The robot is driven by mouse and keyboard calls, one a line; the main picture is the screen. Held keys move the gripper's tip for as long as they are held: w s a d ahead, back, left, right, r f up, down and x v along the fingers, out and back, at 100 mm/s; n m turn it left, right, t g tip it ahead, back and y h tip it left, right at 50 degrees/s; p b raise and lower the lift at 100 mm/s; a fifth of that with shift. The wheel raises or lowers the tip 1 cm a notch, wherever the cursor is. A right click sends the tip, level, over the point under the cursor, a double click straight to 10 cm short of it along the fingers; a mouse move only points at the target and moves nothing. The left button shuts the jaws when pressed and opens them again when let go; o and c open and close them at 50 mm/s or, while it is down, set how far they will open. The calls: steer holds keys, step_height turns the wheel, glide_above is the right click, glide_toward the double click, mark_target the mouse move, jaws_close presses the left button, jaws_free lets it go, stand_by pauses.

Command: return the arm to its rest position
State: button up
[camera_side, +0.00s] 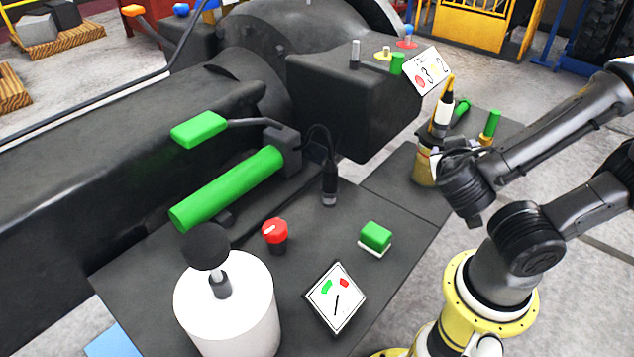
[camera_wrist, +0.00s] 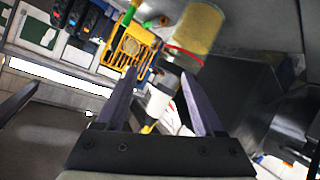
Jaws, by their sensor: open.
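My gripper (camera_wrist: 158,72) is open in the wrist view, its two dark fingers spread apart. A white part with a yellow tip shows between the fingers; I cannot tell whether it lies between them or beyond. A tan cylinder with a red band (camera_wrist: 197,35) is just past the fingertips. In the side view my arm reaches in from the right, and its wrist (camera_side: 468,187) is beside a tan cylinder (camera_side: 424,168) at the bench's right end. A black and white tool with a yellow tip (camera_side: 442,112) stands above that cylinder. The fingers are hard to make out there.
The dark bench carries a red knob (camera_side: 274,232), a green button (camera_side: 376,236), a dial plate (camera_side: 335,297) and a white cylinder (camera_side: 225,310). A dark machine housing (camera_side: 350,100) with a sign (camera_side: 427,70) rises left of my wrist.

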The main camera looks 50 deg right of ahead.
steer(key=s+a+f+n+g+y, duration=0.15)
steer(key=s+a+n+y, duration=0.35)
steer(key=y, duration=0.5)
steer(key=w+a+r+n+t+y, duration=0.2)
steer(key=w+a+r+n, duration=0.2)
steer(key=r, duration=0.1)
steer(key=shift+w+a+r+t+y, duration=0.2)
steer(key=shift+w+t+y, duration=0.1)
steer(key=shift+w+t, duration=0.1)
